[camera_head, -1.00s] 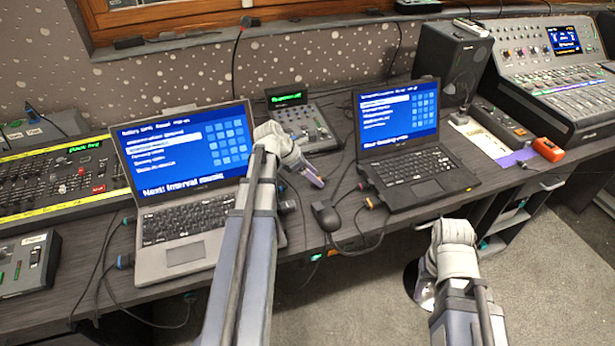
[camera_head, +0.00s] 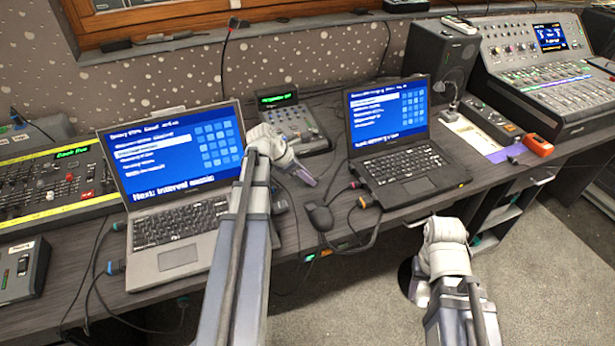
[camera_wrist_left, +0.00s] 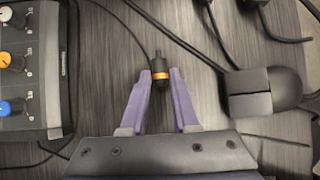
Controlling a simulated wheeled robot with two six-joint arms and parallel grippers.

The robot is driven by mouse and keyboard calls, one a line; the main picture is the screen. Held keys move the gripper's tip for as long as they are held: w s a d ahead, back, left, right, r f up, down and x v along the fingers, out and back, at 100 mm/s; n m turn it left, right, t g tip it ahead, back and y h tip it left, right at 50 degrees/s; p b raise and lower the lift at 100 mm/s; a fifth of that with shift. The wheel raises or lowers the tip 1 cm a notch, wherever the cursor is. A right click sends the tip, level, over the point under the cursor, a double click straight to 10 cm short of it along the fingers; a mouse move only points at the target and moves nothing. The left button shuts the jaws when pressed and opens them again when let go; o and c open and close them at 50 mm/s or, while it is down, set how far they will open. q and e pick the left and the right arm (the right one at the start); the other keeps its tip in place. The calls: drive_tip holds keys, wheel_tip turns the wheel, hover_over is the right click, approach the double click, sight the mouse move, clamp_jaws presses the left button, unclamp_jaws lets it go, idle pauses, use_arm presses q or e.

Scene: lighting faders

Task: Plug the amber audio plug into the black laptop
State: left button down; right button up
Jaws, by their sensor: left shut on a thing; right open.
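The amber plug (camera_wrist_left: 158,74), dark with an orange band, sits between the purple fingertips of my left gripper (camera_wrist_left: 160,78) in the left wrist view; its cable runs up and left. In the head view my left gripper (camera_head: 307,179) is shut on it above the desk, left of the black laptop. The plug cannot be made out there. The black laptop (camera_head: 400,160) stands open with a blue screen, apart from the gripper. My right gripper (camera_head: 444,235) is at the desk's front edge, below the black laptop; its fingers are hidden, and it appears empty.
A grey laptop (camera_head: 178,258) stands at left, beside my left arm. A small mixer (camera_head: 297,123) stands behind. A speaker (camera_head: 440,60) stands behind the black laptop.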

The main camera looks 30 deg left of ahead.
use_arm(q)
drive_tip(key=shift+r, duration=0.1)
use_arm(e)
drive_tip(key=shift+r, duration=0.1)
use_arm(q)
wheel_tip(320, 180, up, 5)
drive_tip(key=p, duration=0.5)
use_arm(e)
wheel_tip(320, 180, up, 5)
drive_tip(key=shift+f, duration=0.1)
use_arm(q)
drive_tip(key=shift+f, duration=0.25)
use_arm(e)
drive_tip(key=shift+f, duration=0.15)
